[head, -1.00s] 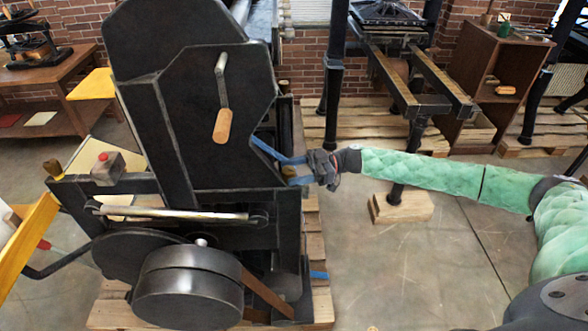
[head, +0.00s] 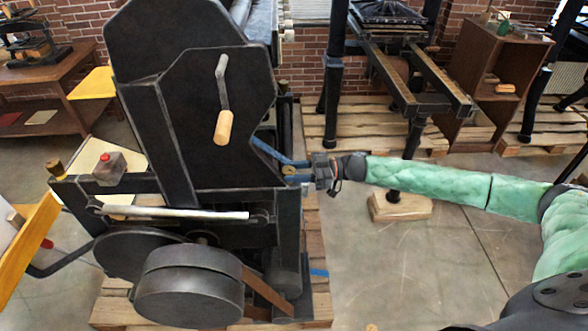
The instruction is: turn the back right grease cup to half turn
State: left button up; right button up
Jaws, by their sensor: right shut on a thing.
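My right gripper (head: 298,171) reaches in from the right to the right side of the black press (head: 215,120). Its blue fingers are shut on a small brass grease cup (head: 289,170), which is mostly hidden between them. Another brass grease cup (head: 54,167) stands upright at the press's left corner. A third small brass cup (head: 283,86) shows higher up, behind the press's side plate. I cannot read how far the held cup is turned. My left gripper is not in view.
A crank with a wooden handle (head: 223,127) hangs on the press's side. A red-buttoned box (head: 110,168) sits at its left. A wooden pallet (head: 310,300) lies under it. Another press (head: 415,65) and a brown cabinet (head: 497,80) stand behind.

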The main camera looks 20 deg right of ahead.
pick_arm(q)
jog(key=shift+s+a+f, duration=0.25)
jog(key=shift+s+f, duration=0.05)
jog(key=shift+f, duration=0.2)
pick_arm(e)
jog(key=shift+r+m+t, duration=0.1)
jog(key=shift+m+t, duration=0.4)
jog(key=shift+t, duration=0.3)
jog(key=o, duration=1)
jog(key=shift+d, duration=0.15)
jog(key=shift+s+d+f, duration=0.15)
jog(key=shift+d+f, duration=0.05)
jog(key=shift+d, duration=0.1)
pick_arm(q)
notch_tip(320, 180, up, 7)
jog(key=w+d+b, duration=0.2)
jog(key=b, duration=0.1)
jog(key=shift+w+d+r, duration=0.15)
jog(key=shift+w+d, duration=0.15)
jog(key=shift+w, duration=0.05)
pick_arm(e)
jog(key=shift+r+v, duration=0.15)
jog(key=shift+v, duration=1.55)
jog(key=shift+r+v, duration=0.15)
jog(key=shift+v, duration=1.55)
